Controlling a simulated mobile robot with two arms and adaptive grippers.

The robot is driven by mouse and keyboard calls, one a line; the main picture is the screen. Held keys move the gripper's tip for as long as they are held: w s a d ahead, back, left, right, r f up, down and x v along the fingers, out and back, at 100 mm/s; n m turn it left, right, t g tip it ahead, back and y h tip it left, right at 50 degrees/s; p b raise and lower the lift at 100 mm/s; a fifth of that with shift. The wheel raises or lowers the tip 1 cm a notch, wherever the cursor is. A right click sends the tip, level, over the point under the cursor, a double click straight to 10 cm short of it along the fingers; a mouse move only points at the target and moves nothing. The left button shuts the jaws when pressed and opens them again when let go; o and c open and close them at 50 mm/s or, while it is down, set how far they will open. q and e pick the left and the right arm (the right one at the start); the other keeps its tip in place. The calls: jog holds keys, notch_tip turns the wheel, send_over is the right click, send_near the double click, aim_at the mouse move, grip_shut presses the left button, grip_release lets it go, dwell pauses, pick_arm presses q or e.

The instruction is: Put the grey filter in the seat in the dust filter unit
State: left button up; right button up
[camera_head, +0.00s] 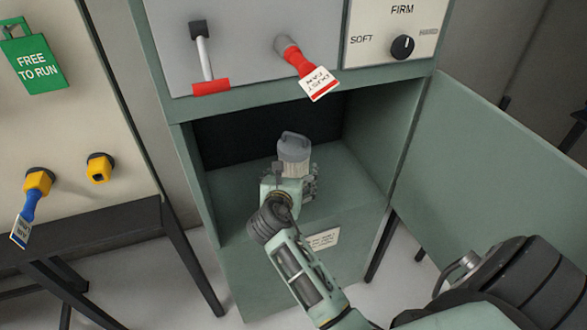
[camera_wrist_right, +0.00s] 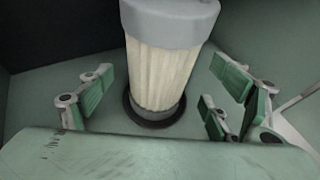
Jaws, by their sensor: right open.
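The grey filter (camera_head: 293,148) stands upright inside the open green compartment of the dust filter unit. It has a grey cap with a handle and a pale pleated body. In the right wrist view the filter (camera_wrist_right: 161,68) has its lower end within a dark round ring, the seat (camera_wrist_right: 152,123). I cannot tell how deep it sits. My right gripper (camera_head: 291,181) is open at the filter, on the near side. Its green finger pads stand left and right of the pleated body with gaps, apart from it. My left gripper is not in view.
The unit's green door (camera_head: 490,165) hangs open to the right. Above the opening are a red-tagged handle (camera_head: 297,60), a lever with a red end (camera_head: 204,62) and a black knob (camera_head: 402,47). The compartment floor (camera_head: 350,178) is bare to the right.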

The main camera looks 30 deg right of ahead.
jog(key=v, duration=0.6)
jog(key=shift+s, duration=0.2)
jog(key=shift+a+r, duration=0.1)
